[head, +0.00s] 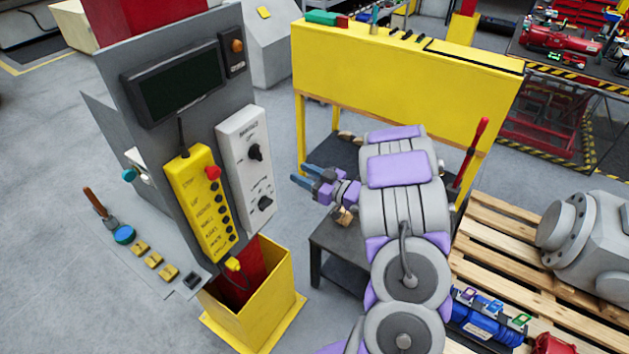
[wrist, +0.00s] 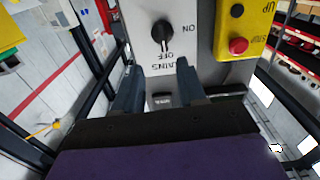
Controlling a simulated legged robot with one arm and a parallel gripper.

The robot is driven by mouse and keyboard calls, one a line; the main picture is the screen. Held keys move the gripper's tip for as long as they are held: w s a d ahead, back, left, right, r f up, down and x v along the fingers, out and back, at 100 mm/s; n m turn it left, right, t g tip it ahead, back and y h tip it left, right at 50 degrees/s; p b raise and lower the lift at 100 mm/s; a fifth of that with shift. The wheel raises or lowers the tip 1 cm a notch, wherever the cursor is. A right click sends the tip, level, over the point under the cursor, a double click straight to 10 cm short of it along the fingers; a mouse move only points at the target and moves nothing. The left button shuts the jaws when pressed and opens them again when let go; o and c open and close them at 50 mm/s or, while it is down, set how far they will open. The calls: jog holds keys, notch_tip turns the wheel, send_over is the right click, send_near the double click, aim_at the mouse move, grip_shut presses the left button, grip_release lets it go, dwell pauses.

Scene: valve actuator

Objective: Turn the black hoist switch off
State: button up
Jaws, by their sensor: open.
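A white switch box (head: 244,150) on the grey panel carries two black rotary switches, an upper one (head: 254,152) and a lower one (head: 264,203). The head view does not let me read which is labelled hoist. In the wrist view, whose lettering is upside down, a black switch (wrist: 163,33) has OFF below it and ON to its right. Its handle stands roughly vertical; I cannot tell which end points. My gripper (head: 306,176) is open and empty, right of the box and apart from it. Its fingers show in the wrist view (wrist: 158,88), below the switch.
A yellow button pendant (head: 203,203) with a red stop button hangs left of the white box; it also shows in the wrist view (wrist: 243,30). A dark screen (head: 173,85) is above. A yellow bin (head: 265,310) stands below. A yellow bench (head: 400,80) is behind my arm.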

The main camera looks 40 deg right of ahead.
jog(key=v, duration=0.3)
jog(key=shift+s, duration=0.2)
dwell(0.4)
jog(key=w+d+f+g+h+b, duration=0.2)
jog(key=w+d+g+h+b, duration=0.1)
jog(key=w+h+b, duration=0.15)
jog(key=s+a+f+m+g+h+b, duration=0.1)
jog(key=s+a+g+b, duration=0.5)
jog(key=s+a, duration=0.8)
jog(key=s+a+f+m+g+b, duration=0.3)
jog(key=s+a+g, duration=0.6)
jog(key=s+a, duration=0.6)
jog(key=s+f+b, duration=0.2)
jog(key=s+b, duration=0.1)
jog(key=s, duration=0.5)
jog(key=shift+s+g+h, duration=0.3)
jog(key=shift+g+h, duration=0.05)
jog(key=shift+g, duration=0.05)
